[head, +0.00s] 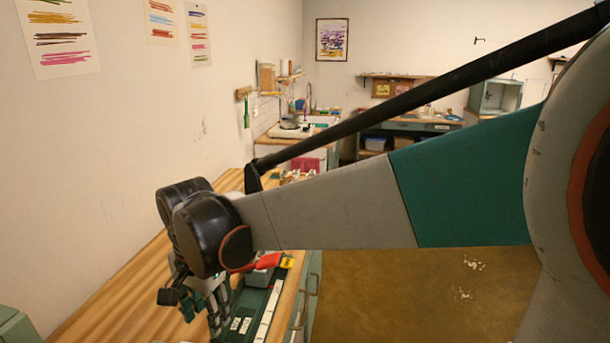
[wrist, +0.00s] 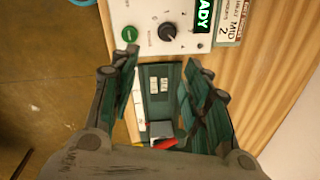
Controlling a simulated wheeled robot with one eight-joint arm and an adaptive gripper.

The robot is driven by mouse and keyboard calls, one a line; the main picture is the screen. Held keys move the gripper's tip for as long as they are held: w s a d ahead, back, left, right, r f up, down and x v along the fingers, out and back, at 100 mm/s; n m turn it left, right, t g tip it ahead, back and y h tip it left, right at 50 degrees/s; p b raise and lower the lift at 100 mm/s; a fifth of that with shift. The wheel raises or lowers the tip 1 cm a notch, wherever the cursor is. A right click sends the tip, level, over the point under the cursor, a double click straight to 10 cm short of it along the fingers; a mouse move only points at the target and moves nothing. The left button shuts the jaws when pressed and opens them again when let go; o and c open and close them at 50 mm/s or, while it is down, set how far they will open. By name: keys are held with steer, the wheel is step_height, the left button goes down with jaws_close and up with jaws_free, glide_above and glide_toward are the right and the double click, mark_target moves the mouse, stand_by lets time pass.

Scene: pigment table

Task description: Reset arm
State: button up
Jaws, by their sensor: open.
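My arm spans the head view from the right edge to the lower left. My gripper (head: 205,312) hangs over the wooden table (head: 120,275), partly hidden by my own wrist joint. In the wrist view my gripper (wrist: 160,62) has its two fingers spread wide apart, with nothing held between them. A dark green tray (wrist: 157,102) with pale labels lies below, in the gap between the fingers. A small grey container (wrist: 161,129) and a red item (wrist: 166,144) show at the tray's near end.
A control panel (wrist: 150,14) with a green button, a black knob and a lit display lies beyond the fingertips. A wall (head: 130,130) with colour sheets runs along the table's left. A shelf and sink area (head: 300,130) stand far back. Bare floor (head: 420,290) is at right.

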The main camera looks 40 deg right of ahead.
steer(key=s+d+r+n+t, duration=0.2)
steer(key=s+d+n+t, duration=0.4)
steer(key=s+n, duration=0.5)
steer(key=shift+s+d+n, duration=0.4)
steer(key=shift+d+n, duration=0.1)
steer(key=shift+d, duration=0.45)
stand_by(1.0)
